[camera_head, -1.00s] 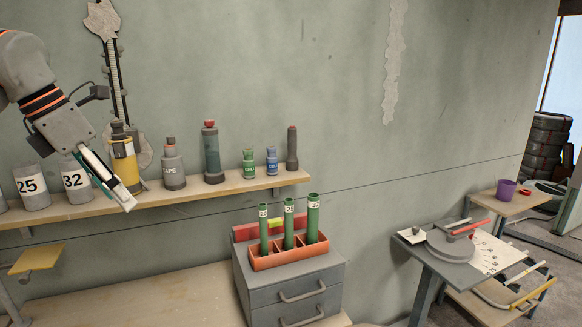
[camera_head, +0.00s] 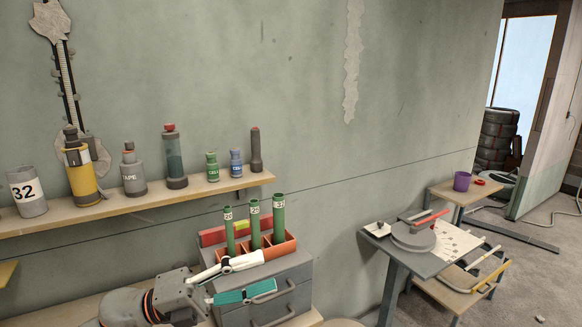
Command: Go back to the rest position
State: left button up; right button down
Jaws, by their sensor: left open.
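My left gripper (camera_head: 252,279) is low in the head view, in front of the grey drawer unit (camera_head: 297,272). Its two fingers, one white and one teal, are spread apart with nothing between them. On the drawer unit stands an orange-red tray (camera_head: 284,248) holding green tubes with number labels (camera_head: 254,224), upright in its compartments. The white finger overlaps the tray's front in the picture; I cannot tell if it touches. My right gripper is not in view.
A wall shelf (camera_head: 130,200) carries a cup marked 32 (camera_head: 28,191), a yellow bottle (camera_head: 80,175) and several other containers.

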pick_arm(q)
jog(key=a+f+n+t+y, duration=0.5)
jog(key=f+n+t+y, duration=0.15)
jog(key=f+n, duration=0.55)
jog(key=a+f+n+t+y, duration=0.5)
jog(key=f+n+t+y, duration=0.15)
jog(key=f+n, duration=0.6)
jog(key=s+a+f+n+g+y, duration=0.2)
jog(key=s+a+f+n+g, duration=0.1)
jog(key=s+f, duration=0.5)
jog(key=s+a+f+n+g+y, duration=0.3)
jog(key=s+f+n, duration=0.2)
jog(key=s+f, duration=0.3)
notch_tip(320, 180, down, 5)
jog(key=shift+s+r+g+y, duration=0.15)
jog(key=shift+s+g+y, duration=0.15)
jog(key=shift+s, duration=0.1)
